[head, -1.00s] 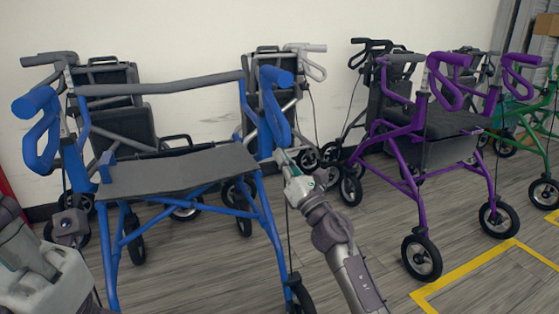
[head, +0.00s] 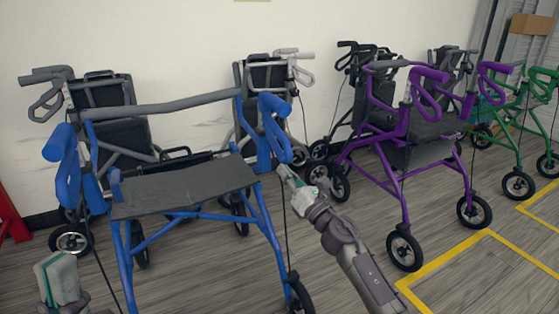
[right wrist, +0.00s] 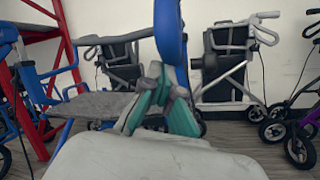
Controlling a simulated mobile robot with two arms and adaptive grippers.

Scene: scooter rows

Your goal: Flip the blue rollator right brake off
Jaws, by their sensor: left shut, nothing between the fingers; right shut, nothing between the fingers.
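The blue rollator (head: 264,215) stands upright at left in the head view, with a grey seat (head: 185,187). Its right-hand grip in the picture (head: 274,105) has a blue looped brake lever (head: 284,142) hanging below it. A matching lever (head: 68,180) hangs at the left grip. My right gripper (head: 283,170) is shut and empty, close to the lower end of the right-hand lever. In the right wrist view, the blue lever (right wrist: 170,35) comes down just behind the fingertips (right wrist: 162,75); I cannot tell whether they touch. My left gripper (head: 60,278) is shut, low at left, away from the levers.
A purple rollator (head: 388,172) stands to the right, with a green one (head: 518,130) beyond. Grey and black rollators (head: 115,110) line the wall behind. A red frame (head: 12,220) is at the left edge. Yellow lines (head: 450,255) mark the open floor at right.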

